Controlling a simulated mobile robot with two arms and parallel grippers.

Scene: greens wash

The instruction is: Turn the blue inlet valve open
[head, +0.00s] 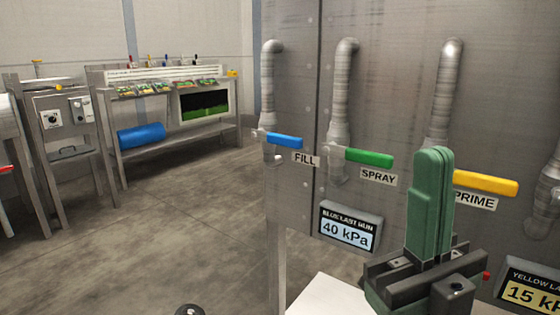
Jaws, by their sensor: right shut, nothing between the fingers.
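The blue valve handle (284,141) is on the leftmost pipe (268,95) of a grey metal panel, above a label reading FILL (305,160). The handle points right from the pipe, roughly level. My right gripper (433,160) is green and shut, with its fingers pointing up and nothing between them. It appears in front of the panel, to the right of the blue handle and apart from it. It covers the left end of the yellow handle (487,183).
A green handle (369,157) marked SPRAY sits between the blue and yellow ones. A display (348,228) reads BLUE LAST RUN 40 kPa; another (530,288) reads 15, partly cut off. Floor at left is open. A bench (180,140) with a blue roll stands behind.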

